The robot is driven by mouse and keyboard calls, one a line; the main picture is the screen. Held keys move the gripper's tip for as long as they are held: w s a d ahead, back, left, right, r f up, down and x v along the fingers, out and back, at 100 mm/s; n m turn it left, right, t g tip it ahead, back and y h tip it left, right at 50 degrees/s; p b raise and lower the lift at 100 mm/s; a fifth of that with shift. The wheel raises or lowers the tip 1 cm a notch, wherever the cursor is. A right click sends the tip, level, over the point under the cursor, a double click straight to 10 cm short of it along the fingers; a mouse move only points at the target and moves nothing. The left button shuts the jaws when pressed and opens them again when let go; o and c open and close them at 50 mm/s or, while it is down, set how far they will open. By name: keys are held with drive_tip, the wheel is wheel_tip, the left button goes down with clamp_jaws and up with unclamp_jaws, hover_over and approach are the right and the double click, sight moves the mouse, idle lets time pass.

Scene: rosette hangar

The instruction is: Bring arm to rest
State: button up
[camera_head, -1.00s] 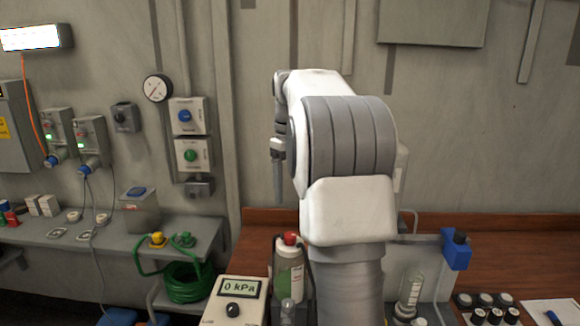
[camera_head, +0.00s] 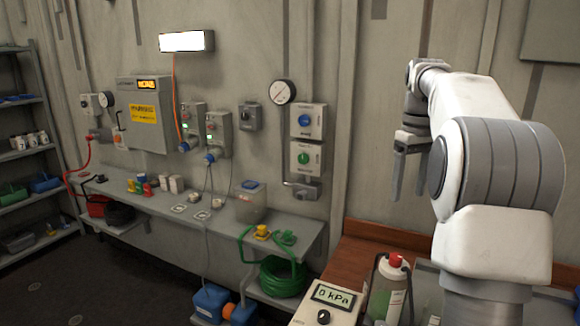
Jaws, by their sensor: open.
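My arm rises at the right of the head view, white with a grey ribbed joint. My gripper (camera_head: 408,172) hangs from the folded wrist at the arm's left side, its two dark fingers pointing down. The fingers are apart with nothing between them. The gripper is in front of the grey wall, above the wooden bench (camera_head: 368,262), and touches nothing that I can see.
A pressure meter (camera_head: 332,300) reading 0 kPa and a red-capped bottle (camera_head: 388,285) stand close below the arm. A grey wall shelf (camera_head: 215,222) carries small items, with a green hose coil (camera_head: 283,277) beneath. Shelving (camera_head: 28,150) stands far left; dark floor lies open before it.

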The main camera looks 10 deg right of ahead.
drive_tip(key=s+a+r+t, duration=0.1)
drive_tip(key=s+a, duration=0.4)
drive_tip(key=a, duration=0.2)
drive_tip(key=s+a+r+t, duration=0.1)
drive_tip(key=s+a+t, duration=0.1)
drive_tip(key=s+a, duration=0.4)
drive_tip(key=s+a+f+m+t, duration=0.2)
drive_tip(key=s+a+f, duration=0.7)
drive_tip(key=s, duration=0.4)
drive_tip(key=shift+a+f+t, duration=0.3)
drive_tip(key=shift+a+f, duration=0.1)
drive_tip(key=shift+f, duration=0.25)
